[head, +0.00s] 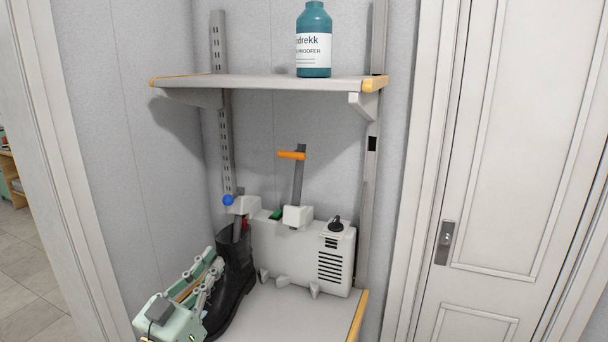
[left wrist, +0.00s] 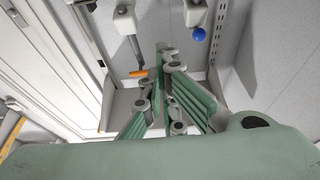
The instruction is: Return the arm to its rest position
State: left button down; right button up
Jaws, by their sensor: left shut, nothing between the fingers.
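My left gripper (head: 212,262) is at the lower left of the head view, beside a black boot (head: 238,278). Its green fingers are together with nothing between them. From this angle I cannot tell whether it touches the boot. In the left wrist view the fingers of my left gripper (left wrist: 164,76) converge, empty. My right gripper is not in view.
A white device (head: 302,255) with an orange-handled lever (head: 291,155) and a blue knob (head: 228,200) stands on the lower shelf (head: 290,315). An upper shelf (head: 250,84) above holds a teal bottle (head: 314,40). A white door (head: 510,150) is at the right.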

pick_arm(q)
jog(key=s+f+n+g+y, duration=0.1)
jog(key=s+f+g+y, duration=0.25)
jog(key=s+f, duration=0.55)
jog(key=s+f+n+g+y, duration=0.15)
jog(key=s+f+g, duration=0.3)
jog(key=f, duration=0.95)
jog(key=s+a+f+g+y, duration=0.1)
jog(key=s+f+g, duration=0.3)
jog(key=s, duration=0.6)
jog(key=s+a+f+g+y, duration=0.2)
jog(key=s+f+g, duration=0.25)
jog(key=s, duration=0.65)
notch_tip(320, 180, down, 28)
jog(key=s+g, duration=0.1)
jog(key=s, duration=0.1)
jog(key=s+a+f+g, duration=0.1)
jog(key=s+a+f, duration=0.1)
jog(key=s+f, duration=1.2)
jog(key=shift+s+a, duration=0.35)
jog(key=shift+s, duration=0.6)
jog(key=shift+f+m+g, duration=0.1)
jog(key=shift+m+g, duration=0.15)
